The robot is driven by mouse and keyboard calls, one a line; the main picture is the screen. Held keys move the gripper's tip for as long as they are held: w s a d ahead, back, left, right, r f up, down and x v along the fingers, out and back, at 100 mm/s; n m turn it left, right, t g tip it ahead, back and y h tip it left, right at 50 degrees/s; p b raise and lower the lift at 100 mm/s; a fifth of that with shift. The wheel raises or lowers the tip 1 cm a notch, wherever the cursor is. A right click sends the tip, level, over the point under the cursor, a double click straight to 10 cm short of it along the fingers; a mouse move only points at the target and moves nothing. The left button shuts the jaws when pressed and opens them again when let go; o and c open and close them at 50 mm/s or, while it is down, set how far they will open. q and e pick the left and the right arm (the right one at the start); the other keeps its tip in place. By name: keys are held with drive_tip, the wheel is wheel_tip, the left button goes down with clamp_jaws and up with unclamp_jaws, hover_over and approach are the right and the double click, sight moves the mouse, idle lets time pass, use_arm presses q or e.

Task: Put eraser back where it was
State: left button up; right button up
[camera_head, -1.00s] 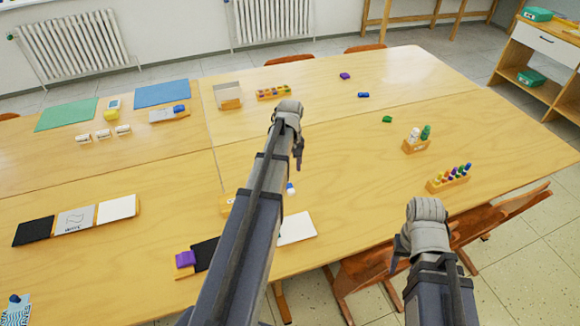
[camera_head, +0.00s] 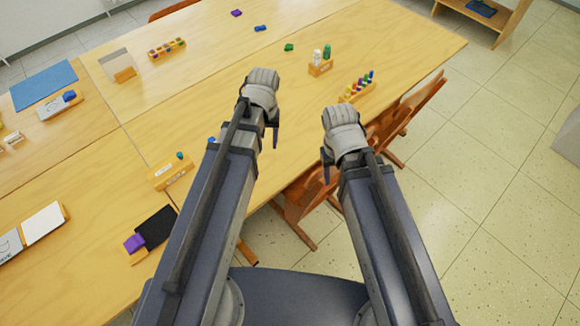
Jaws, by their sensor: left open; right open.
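No object can be told for sure as the eraser. Small blocks that could be it are a purple one (camera_head: 237,13), a blue one (camera_head: 260,28) and a green one (camera_head: 289,47) on the far part of the table, and a purple one (camera_head: 134,243) on a wooden holder at the near left. A small blue thing (camera_head: 212,140) shows partly beside my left arm. My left gripper (camera_head: 272,128) is open and above the table's near edge, with nothing seen in it. My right gripper (camera_head: 327,165) is open and empty, over the chairs beyond that edge.
A wooden holder (camera_head: 170,172) with a teal piece stands left of my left arm. A bottle stand (camera_head: 320,67) and a rack of coloured pegs (camera_head: 357,88) are near the right edge. Chairs (camera_head: 305,195) stand along this edge. The table's middle is mostly clear.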

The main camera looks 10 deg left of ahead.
use_arm(q)
drive_tip(key=s+d+m, duration=0.5)
drive_tip(key=s+d, duration=0.4)
drive_tip(key=shift+d+m, duration=0.2)
drive_tip(key=shift+m, duration=0.1)
drive_tip(key=shift+w, duration=0.1)
idle(0.6)
